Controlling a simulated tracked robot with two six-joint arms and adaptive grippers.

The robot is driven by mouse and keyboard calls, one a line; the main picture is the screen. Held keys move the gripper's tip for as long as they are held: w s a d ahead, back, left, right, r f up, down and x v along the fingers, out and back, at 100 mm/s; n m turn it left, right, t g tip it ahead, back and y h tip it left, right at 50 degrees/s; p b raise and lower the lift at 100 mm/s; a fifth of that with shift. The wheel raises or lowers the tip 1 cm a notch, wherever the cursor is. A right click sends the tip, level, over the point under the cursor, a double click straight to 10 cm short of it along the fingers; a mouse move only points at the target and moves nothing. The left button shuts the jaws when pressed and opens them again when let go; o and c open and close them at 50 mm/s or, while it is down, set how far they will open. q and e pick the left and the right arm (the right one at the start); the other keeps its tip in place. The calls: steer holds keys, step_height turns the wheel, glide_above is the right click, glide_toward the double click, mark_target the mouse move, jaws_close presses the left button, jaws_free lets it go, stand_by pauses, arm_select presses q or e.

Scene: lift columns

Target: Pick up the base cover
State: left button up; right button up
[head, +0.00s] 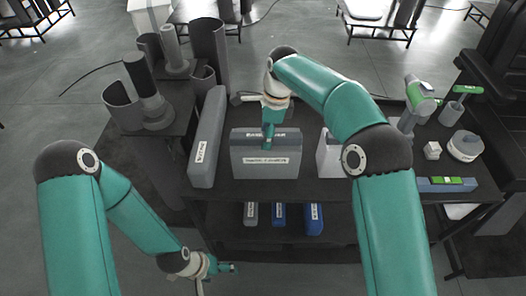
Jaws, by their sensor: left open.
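A grey box-like part with a white label (265,162) stands upright near the middle of the dark table in the head view. A similar long grey part (207,140) stands left of it, and a third (330,160) stands to the right, partly hidden by my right arm. The labels are too small to read, so I cannot tell which is the base cover. My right gripper (268,143) points down at the top edge of the middle part, overlapping it; its jaw state is unclear. My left gripper (229,268) is open, low in front of the table, with no part visible in it.
The dark table (440,203) holds a green-topped tool (420,97), a round white part (465,146) and a small white block (432,150) at right. Dark cylinders (208,50) stand at back left. A lower shelf holds blue parts (314,218).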

jaws_close()
arm_select(q)
steer(key=shift+r, duration=0.15)
arm_select(e)
steer(key=shift+r, duration=0.15)
